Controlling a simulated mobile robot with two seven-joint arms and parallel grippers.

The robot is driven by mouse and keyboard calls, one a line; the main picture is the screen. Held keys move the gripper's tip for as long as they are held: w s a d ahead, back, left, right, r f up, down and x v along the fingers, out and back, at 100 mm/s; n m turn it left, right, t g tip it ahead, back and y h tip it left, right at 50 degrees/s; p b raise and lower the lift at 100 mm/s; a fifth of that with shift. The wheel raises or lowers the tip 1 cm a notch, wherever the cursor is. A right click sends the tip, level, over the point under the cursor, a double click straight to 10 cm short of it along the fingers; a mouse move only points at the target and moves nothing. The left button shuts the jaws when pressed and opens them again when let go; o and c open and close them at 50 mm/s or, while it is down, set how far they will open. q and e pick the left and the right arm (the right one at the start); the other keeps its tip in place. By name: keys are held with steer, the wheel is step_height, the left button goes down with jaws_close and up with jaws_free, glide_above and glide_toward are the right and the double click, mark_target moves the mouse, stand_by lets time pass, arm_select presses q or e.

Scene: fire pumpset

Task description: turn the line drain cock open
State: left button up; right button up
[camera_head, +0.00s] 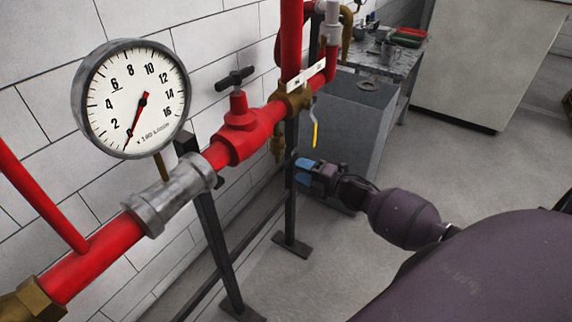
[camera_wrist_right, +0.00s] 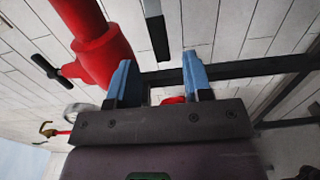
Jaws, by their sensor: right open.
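A lever with a yellow grip (camera_head: 315,132) hangs down from the brass fitting (camera_head: 291,100) on the red pipe; it appears to be the drain cock's handle. A smaller brass piece (camera_head: 278,148) shows below the fitting, partly behind the black post. My right gripper (camera_head: 304,166) has blue fingertips and is just below the lever in the head view, apart from it in the picture. In the right wrist view, my right gripper (camera_wrist_right: 160,78) is open, with no object clearly held. The yellow grip cannot be made out there. My left gripper is not in view.
A red valve with a black handle (camera_head: 235,79) and a round pressure gauge (camera_head: 132,98) sit along the red pipe. Black posts (camera_head: 220,250) stand on the floor. A grey block (camera_head: 350,120) stands behind my right gripper. The floor at the right is clear.

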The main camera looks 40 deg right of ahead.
mark_target(287, 165)
steer(key=shift+x, duration=2.85)
jaws_close()
